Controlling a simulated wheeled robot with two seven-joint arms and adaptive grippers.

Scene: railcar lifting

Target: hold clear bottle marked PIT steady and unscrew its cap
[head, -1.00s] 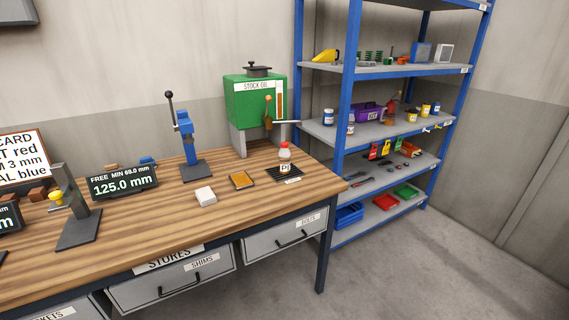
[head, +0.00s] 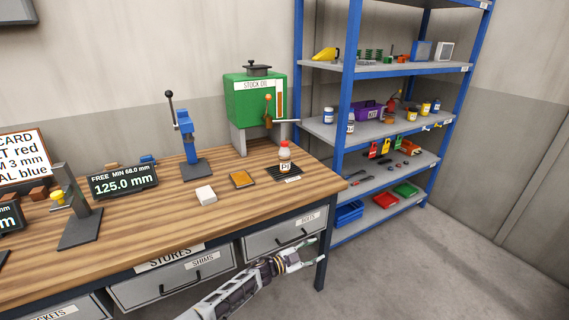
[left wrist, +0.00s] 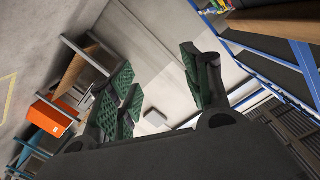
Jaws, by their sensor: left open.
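The clear bottle marked PIT (head: 285,166) stands upright on a dark tray (head: 273,175) near the right end of the wooden bench. Its red and white cap (head: 285,146) is on top. My left gripper (head: 312,250) is below the bench top, in front of the bench's right end, apart from the bottle. It is open and empty. In the left wrist view its green-padded fingers (left wrist: 165,88) are spread, with floor and wall behind them and no bottle between them. My right gripper is in neither view.
A green stock oil tank (head: 252,102) stands behind the bottle. A blue press (head: 186,140) stands further left. A blue shelf unit (head: 345,110) rises at the right.

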